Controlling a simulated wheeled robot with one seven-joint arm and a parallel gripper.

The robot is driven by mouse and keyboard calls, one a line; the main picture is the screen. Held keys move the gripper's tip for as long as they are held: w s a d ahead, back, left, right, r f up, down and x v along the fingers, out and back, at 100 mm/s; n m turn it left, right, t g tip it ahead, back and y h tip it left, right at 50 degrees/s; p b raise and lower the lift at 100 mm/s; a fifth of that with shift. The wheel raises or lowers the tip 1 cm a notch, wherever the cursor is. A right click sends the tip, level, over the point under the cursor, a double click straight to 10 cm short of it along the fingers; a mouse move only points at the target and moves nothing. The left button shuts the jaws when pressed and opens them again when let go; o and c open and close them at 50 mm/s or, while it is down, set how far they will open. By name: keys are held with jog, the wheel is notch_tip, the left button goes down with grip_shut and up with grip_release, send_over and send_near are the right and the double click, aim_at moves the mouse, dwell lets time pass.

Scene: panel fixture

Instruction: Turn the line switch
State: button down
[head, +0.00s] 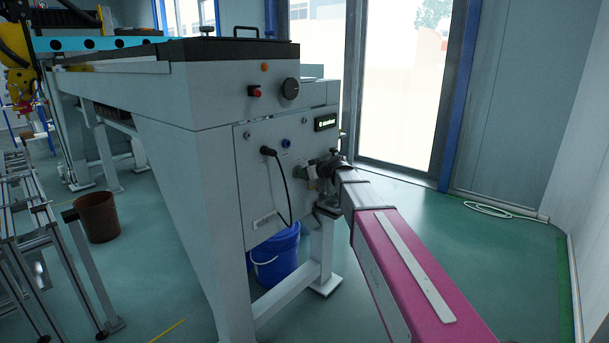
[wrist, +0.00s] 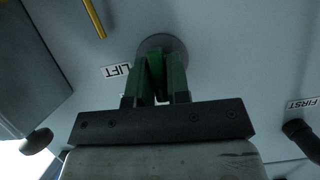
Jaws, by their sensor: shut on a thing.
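In the wrist view, what looks like the line switch shows as a round dark grey base (wrist: 165,41) on the pale panel, with a narrow green handle standing from it. My gripper (wrist: 160,70) has its green fingers on either side of this handle and is shut on it. The fingers hide much of the handle, so its exact angle is hard to tell. In the head view my gripper (head: 322,172) is against the right part of the panel (head: 255,192), and my arm's end hides the switch there.
A "LIFT" label (wrist: 116,71) and a "FIRST" label (wrist: 302,104) flank the switch. A yellow bar (wrist: 94,18) and a dark knob (wrist: 300,135) stick out nearby. A black cable (head: 284,190) hangs left of my gripper. A blue bucket (head: 275,258) stands below.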

jog(key=m+g, duration=0.1)
jog(key=m+y, duration=0.1)
jog(key=m, duration=0.1)
jog(key=shift+w+d+g+y, duration=0.1)
jog(key=shift+w+g+y, duration=0.05)
jog(key=shift+g+y, duration=0.2)
jog(key=m+g+y, duration=0.1)
jog(key=m, duration=0.2)
jog(key=shift+y, duration=0.35)
jog(key=m, duration=0.2)
jog(key=m+y, duration=0.1)
jog(key=m, duration=0.1)
jog(key=shift+d+f+g+y, duration=0.1)
jog(key=shift+f+g+y, duration=0.05)
jog(key=shift+g+y, duration=0.2)
jog(key=shift+m+y, duration=0.75)
jog(key=shift+m, duration=0.75)
jog(key=c, duration=1.2)
grip_release()
jog(key=shift+o, duration=0.2)
jog(key=v, duration=1)
jog(key=shift+d, duration=0.4)
